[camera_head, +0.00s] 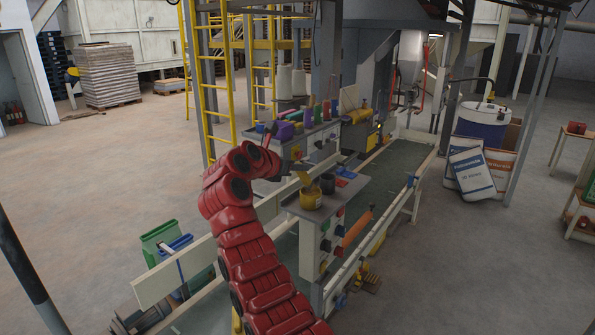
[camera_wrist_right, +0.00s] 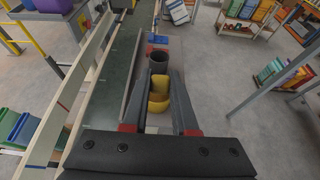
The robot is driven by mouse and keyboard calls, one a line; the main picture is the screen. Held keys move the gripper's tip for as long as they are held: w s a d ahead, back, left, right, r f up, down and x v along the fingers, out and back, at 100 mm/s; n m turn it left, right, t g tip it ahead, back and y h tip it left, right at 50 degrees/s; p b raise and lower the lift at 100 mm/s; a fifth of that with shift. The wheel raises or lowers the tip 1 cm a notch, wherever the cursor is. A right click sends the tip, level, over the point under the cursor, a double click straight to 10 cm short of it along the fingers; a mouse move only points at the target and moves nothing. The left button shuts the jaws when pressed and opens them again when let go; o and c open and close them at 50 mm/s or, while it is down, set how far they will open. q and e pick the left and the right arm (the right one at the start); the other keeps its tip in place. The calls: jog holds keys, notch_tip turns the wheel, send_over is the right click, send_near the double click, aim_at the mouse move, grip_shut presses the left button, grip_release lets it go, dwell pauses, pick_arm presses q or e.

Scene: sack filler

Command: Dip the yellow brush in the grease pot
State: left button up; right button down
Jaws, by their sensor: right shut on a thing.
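My right gripper (camera_head: 292,175) reaches in on the red arm over the end of a small grey counter (camera_head: 349,194). I cannot tell whether the brush tip is inside the pot's mouth. My left gripper is not in view.
Red and blue pieces (camera_head: 345,172) lie farther back on the counter. A green conveyor belt (camera_head: 400,158) with pale rails runs alongside. A yellow ladder (camera_head: 212,90) stands behind my arm.

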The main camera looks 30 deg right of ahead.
notch_tip(320, 180, up, 2)
jog(key=shift+r, duration=0.25)
jog(key=shift+r+p, duration=0.35)
jog(key=shift+r, duration=1.3)
jog(key=shift+a+f, duration=0.1)
